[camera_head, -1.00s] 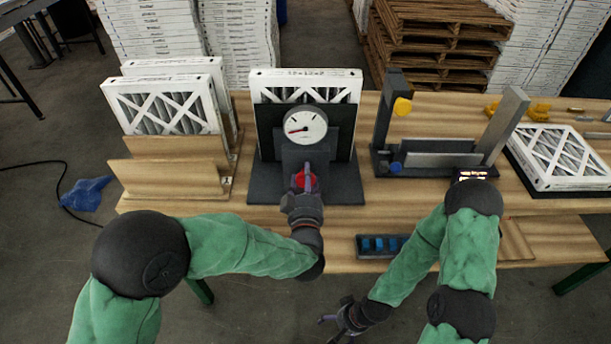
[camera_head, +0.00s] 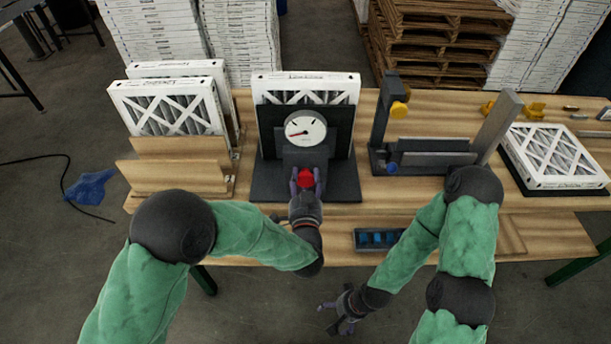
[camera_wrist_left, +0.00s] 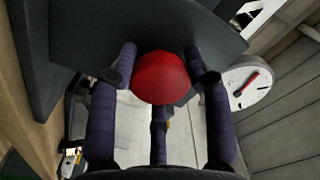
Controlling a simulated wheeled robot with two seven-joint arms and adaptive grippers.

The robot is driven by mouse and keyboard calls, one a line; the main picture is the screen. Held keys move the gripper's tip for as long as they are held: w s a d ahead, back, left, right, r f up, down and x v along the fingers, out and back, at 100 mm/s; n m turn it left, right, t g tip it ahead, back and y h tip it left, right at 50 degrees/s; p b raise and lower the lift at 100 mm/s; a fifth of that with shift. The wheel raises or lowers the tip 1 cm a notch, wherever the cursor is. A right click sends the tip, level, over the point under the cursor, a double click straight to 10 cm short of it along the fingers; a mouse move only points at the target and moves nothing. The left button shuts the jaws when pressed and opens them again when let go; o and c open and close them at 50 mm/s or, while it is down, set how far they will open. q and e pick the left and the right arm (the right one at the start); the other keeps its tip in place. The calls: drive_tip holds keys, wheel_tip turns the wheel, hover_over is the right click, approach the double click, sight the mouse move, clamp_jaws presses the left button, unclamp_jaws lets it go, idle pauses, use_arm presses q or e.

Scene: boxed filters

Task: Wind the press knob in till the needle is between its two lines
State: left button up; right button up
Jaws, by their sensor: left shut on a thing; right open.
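The red press knob (camera_head: 305,179) is on the front of the dark press (camera_head: 262,183), and it also shows in the left wrist view (camera_wrist_left: 161,78). My left gripper (camera_head: 306,184) is shut on it, with purple fingers on both sides of the knob and one beneath in the wrist view. The round white gauge (camera_head: 308,129) sits above the knob. Its red needle points left and slightly down; dark marks show on the upper dial, and the needle is outside the gap between them. My right gripper (camera_head: 338,314) is open and empty, low in front of the bench.
A boxed filter (camera_head: 306,82) stands behind the gauge. More filters (camera_head: 170,105) stand in a wooden rack at left. A dark fixture with a yellow knob (camera_head: 399,110) is to the right, beside a flat filter (camera_head: 553,155). A tray of blue pieces (camera_head: 380,238) lies below.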

use_arm(q)
drive_tip(key=m+p, duration=0.2)
drive_tip(key=m, duration=0.2)
drive_tip(key=shift+m, duration=0.3)
drive_tip(key=shift+m+p, duration=0.55)
drive_tip(key=shift+m, duration=1.15)
drive_tip(key=o, duration=1.1)
drive_tip(key=shift+o, duration=0.2)
drive_tip(key=s, duration=1.2)
